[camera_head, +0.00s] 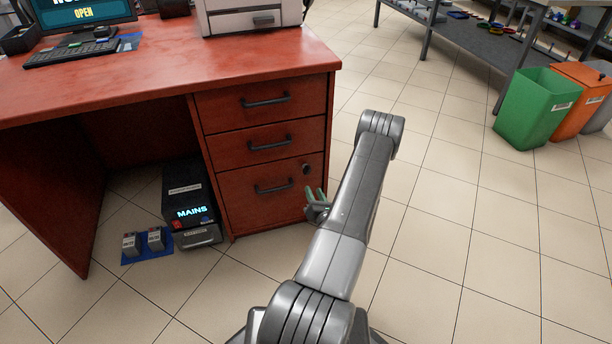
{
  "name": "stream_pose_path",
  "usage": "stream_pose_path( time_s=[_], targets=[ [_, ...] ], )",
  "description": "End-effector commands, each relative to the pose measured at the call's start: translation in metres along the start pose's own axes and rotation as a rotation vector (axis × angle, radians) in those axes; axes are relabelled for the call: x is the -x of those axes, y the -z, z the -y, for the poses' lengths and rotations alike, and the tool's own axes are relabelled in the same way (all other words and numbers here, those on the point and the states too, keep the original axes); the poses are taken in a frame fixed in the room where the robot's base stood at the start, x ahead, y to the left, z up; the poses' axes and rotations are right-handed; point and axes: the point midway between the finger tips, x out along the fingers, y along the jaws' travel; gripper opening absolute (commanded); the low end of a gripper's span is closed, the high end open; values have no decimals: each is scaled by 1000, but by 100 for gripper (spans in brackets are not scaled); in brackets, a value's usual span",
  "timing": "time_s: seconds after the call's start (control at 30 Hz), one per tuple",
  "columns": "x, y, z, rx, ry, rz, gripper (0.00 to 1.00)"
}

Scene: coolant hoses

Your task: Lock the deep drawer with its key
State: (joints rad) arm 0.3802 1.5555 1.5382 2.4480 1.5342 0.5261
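The deep drawer (262,203) is the lowest and tallest of three drawers in the red desk's right pedestal. Its front sits flush with the pedestal and looks closed. It has a dark bar handle (274,187). A small dark round lock (306,169) is at its upper right corner; I cannot make out whether a key is in it. My gripper (316,194) is just below and right of the lock, at the drawer's right edge. Its two greenish fingers point up and stand apart, with nothing visible between them. My arm hides part of the gripper.
The red desk (150,70) carries a monitor, a keyboard (80,52) and a printer (250,16). A black MAINS unit (190,200) and two small boxes stand under it. Green (538,108) and orange bins and a shelf are at the upper right. The tiled floor right of the desk is clear.

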Motion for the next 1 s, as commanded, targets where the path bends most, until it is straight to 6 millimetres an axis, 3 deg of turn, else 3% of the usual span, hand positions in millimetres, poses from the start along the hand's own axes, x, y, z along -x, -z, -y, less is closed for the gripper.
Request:
stream_pose_path(
  time_s=[0.2, 0.43, 0.6, 0.9, 1.0],
  targets=[
    [-49, 2, -1, 3, -5, 2, 33],
    [-85, 1, 0, 1, -3, 0, 33],
    [-96, 0, -1, 0, -1, 0, 33],
    [-98, 0, -1, -1, -1, -1, 33],
    [-98, 0, -1, 0, -1, -1, 13]
  ],
)
